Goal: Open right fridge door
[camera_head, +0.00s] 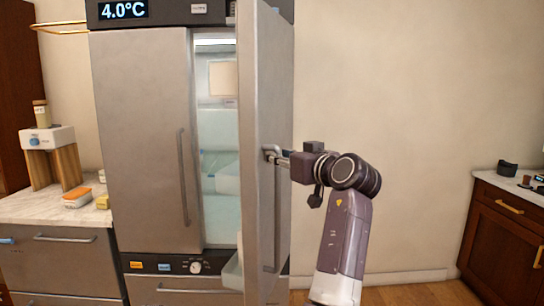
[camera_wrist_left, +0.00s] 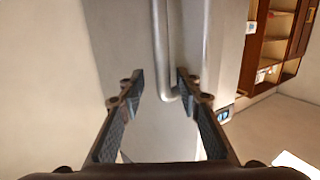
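The right fridge door (camera_head: 264,90) stands swung well open toward me, seen nearly edge-on. Its long vertical handle (camera_head: 277,220) is on the outer face. My left gripper (camera_head: 277,157) is at the upper end of this handle. In the left wrist view the fingers of my left gripper (camera_wrist_left: 160,85) are spread apart. A bent end of the handle (camera_wrist_left: 163,50) lies between the fingertips, nearer the right one, and I see no grip on it. My right gripper is not in view.
The left fridge door (camera_head: 145,130) is closed. The lit fridge interior (camera_head: 220,150) shows shelves and bins. A counter (camera_head: 40,208) with a small appliance stands at the left, and a wooden cabinet (camera_head: 505,235) at the right. Bare wall lies behind my arm.

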